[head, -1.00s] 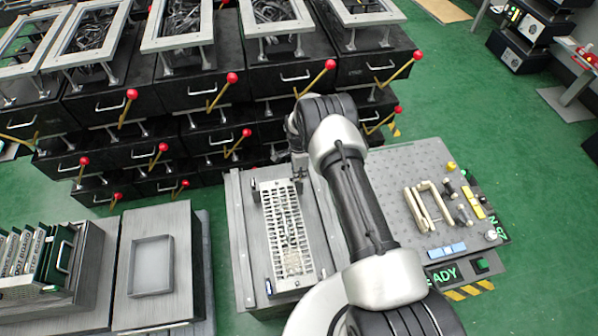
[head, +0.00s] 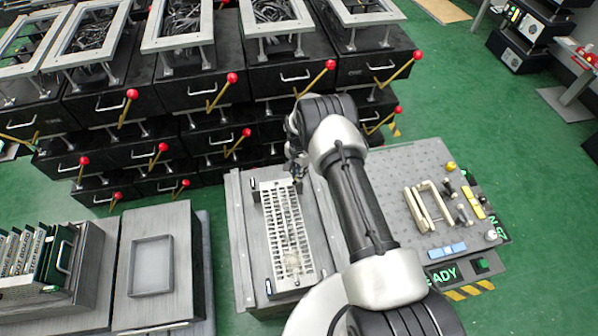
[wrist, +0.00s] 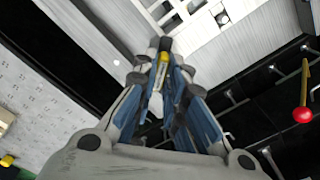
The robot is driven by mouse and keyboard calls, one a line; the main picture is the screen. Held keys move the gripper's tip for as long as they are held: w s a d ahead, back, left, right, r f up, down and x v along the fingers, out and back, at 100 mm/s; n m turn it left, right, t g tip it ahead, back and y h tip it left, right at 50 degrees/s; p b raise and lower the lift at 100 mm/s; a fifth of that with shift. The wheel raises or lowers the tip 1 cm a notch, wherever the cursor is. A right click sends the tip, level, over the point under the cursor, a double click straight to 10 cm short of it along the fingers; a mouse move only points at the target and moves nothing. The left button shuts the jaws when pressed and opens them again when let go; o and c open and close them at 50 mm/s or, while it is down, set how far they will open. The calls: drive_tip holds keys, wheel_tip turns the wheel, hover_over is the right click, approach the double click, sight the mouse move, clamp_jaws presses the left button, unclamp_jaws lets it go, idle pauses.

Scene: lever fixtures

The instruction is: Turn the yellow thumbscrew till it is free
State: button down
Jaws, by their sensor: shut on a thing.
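The yellow thumbscrew (wrist: 163,58) shows in the wrist view between my fingertips. My gripper (wrist: 164,50) is shut on it, at the edge of a white slotted panel (wrist: 205,22). In the head view my gripper (head: 297,168) is at the far right corner of the same panel (head: 287,235), which lies on a grey bench. The thumbscrew cannot be made out in the head view, and its shank is hidden in both views.
Right of my arm is a grey perforated board (head: 400,190) with a beige handle frame (head: 428,205) and small blocks. An empty grey tray (head: 151,266) stands at left. Black drawer units with red-knobbed levers (head: 232,78) stand behind the bench.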

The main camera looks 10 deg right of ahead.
drive_tip(key=n, duration=0.5)
drive_tip(key=shift+n, duration=2.5)
drive_tip(key=c, duration=1.6)
unclamp_jaws()
drive_tip(key=shift+c, duration=0.2)
wheel_tip(320, 180, up, 12)
